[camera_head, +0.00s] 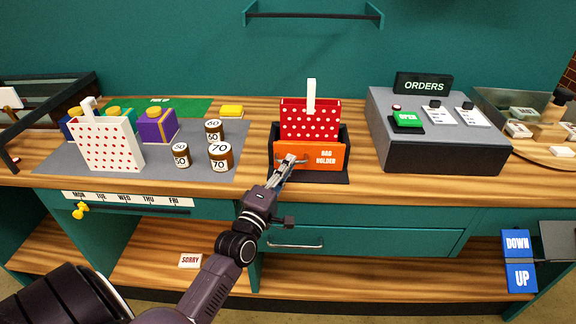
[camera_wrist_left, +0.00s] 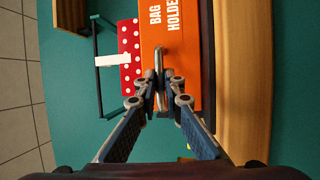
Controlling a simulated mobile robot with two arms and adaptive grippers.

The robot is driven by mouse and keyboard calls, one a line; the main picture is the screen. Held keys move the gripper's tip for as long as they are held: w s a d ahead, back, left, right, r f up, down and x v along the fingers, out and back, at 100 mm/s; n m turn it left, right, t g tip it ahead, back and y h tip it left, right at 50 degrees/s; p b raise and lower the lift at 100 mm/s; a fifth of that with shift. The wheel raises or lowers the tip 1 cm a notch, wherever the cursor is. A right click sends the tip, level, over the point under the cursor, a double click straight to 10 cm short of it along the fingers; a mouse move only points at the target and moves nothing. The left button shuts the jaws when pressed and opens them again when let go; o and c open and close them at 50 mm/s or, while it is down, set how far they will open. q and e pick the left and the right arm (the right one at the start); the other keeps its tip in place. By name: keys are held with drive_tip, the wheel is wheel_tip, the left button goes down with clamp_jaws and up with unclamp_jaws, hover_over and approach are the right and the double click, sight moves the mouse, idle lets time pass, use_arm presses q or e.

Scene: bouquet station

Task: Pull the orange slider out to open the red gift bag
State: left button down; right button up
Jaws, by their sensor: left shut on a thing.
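The red gift bag (camera_head: 310,122) with white dots and a white handle stands upright in a dark holder (camera_head: 345,145) on the counter. The orange slider (camera_head: 327,155), lettered "BAG HOLDER", covers the holder's front and hides the bag's lower part. My left gripper (camera_head: 289,161) is at the left part of the slider's front. In the left wrist view, the orange slider (camera_wrist_left: 182,85) fills the middle, with its metal handle (camera_wrist_left: 158,60) between the fingers of my left gripper (camera_wrist_left: 161,88), which is shut on it. A strip of the red bag (camera_wrist_left: 130,55) shows beside it. My right gripper is out of view.
A white dotted bag (camera_head: 107,147), a purple box (camera_head: 157,127) and several brown jars (camera_head: 221,157) stand on a grey mat to the left. A grey orders console (camera_head: 440,148) stands to the right. A drawer with a handle (camera_head: 295,245) is below the counter.

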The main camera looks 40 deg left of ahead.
use_arm(q)
drive_tip(key=s+d, duration=0.1)
drive_tip(key=s+d+p, duration=0.1)
drive_tip(key=s, duration=0.1)
drive_tip(key=shift+s, duration=0.15)
drive_tip(key=c, duration=2.1)
unclamp_jaws()
drive_tip(key=v, duration=1.2)
drive_tip(key=shift+f, duration=0.1)
